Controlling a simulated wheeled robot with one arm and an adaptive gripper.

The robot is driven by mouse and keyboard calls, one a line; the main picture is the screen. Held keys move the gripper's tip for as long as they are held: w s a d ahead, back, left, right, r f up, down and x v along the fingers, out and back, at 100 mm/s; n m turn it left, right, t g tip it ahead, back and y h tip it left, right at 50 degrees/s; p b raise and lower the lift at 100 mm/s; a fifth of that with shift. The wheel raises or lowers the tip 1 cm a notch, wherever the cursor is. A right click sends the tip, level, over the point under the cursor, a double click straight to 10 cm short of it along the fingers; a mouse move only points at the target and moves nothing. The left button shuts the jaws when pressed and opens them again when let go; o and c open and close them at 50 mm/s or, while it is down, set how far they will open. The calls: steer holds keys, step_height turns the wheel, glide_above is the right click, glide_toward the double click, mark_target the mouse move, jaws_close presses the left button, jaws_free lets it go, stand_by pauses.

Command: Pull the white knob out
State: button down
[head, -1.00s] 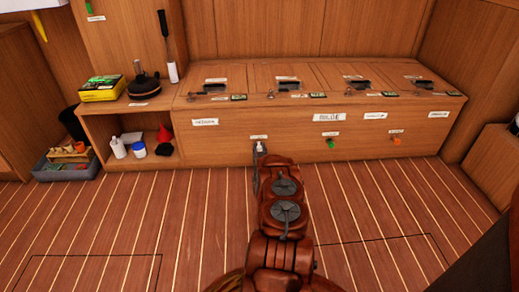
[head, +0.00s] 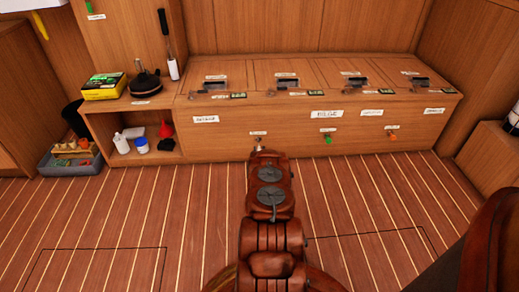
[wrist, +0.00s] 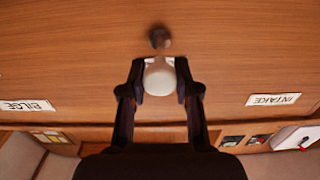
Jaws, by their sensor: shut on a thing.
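The white knob (wrist: 159,79) sits between the two fingertips of my gripper (wrist: 160,82) in the wrist view. My gripper is shut on it. A round metal fitting (wrist: 159,37) shows on the wooden panel beyond the knob, with a visible gap between them. In the head view, the fitting end (head: 259,145) is just visible below a small label on the bench front, and my arm hides most of the knob and my fingers.
A green knob (head: 328,138) and an orange knob (head: 392,135) are to the right on the same front. A BILGE label (head: 326,114) is above. An open shelf (head: 165,155) with bottles stands left. The striped floor (head: 180,220) is clear around my arm.

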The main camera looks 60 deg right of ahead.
steer(key=c, duration=0.8)
jaws_free()
steer(key=shift+v, duration=5.95)
